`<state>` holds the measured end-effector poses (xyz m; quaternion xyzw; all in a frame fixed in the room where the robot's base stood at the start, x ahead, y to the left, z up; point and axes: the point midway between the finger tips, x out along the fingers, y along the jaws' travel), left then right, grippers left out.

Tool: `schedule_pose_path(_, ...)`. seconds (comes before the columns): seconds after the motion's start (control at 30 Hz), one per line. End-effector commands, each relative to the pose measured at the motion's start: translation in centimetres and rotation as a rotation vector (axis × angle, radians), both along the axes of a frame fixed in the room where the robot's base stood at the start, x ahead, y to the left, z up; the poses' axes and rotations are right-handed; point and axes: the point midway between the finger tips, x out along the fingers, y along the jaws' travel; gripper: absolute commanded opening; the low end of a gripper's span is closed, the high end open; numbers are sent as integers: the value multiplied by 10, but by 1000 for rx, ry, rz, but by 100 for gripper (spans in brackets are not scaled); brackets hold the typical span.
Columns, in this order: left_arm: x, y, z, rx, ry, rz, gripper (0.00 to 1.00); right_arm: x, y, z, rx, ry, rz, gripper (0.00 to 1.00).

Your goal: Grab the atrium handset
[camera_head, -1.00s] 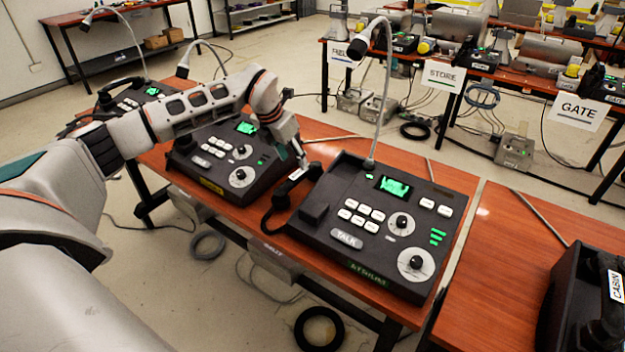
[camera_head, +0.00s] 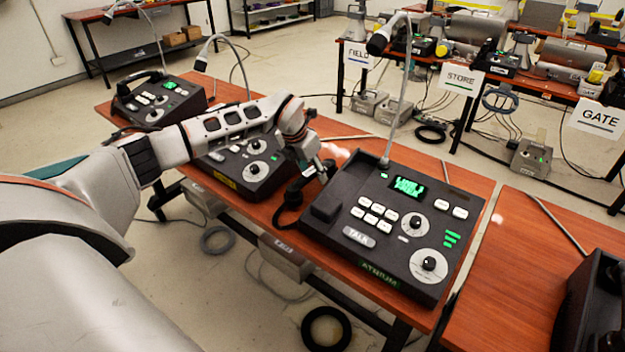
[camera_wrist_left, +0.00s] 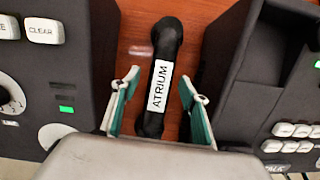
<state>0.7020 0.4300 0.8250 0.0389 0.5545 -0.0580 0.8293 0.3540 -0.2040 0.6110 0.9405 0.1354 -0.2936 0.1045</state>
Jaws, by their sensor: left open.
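The atrium handset (camera_wrist_left: 166,45) is black with a white ATRIUM label. It lies on the wooden table between two dark consoles in the left wrist view. In the head view only a dark part of it (camera_head: 288,215) shows left of the atrium console (camera_head: 345,265); the rest is hidden by my gripper. My left gripper (camera_wrist_left: 158,88) is open, with one finger on each side of the handset and visible gaps between. In the head view the left gripper (camera_head: 312,172) points down beside the atrium console's left edge. My right gripper is not in view.
A neighbouring console (camera_head: 253,168) stands close on the left, partly behind my arm. A gooseneck microphone (camera_head: 398,95) rises behind the atrium console. Another dark console (camera_head: 592,300) is at the right edge. Bare table (camera_head: 520,235) lies between.

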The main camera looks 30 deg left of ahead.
Motion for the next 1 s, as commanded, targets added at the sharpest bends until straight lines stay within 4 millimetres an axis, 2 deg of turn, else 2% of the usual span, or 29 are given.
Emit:
schedule_pose_path(0.87, 0, 0, -4, 0, 0, 0, 44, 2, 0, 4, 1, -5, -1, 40)
schedule_pose_path(0.9, 0, 0, -4, 0, 0, 0, 39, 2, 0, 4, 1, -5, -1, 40)
schedule_pose_path(1.0, 0, 0, -4, 0, 0, 0, 13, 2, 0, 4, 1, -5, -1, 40)
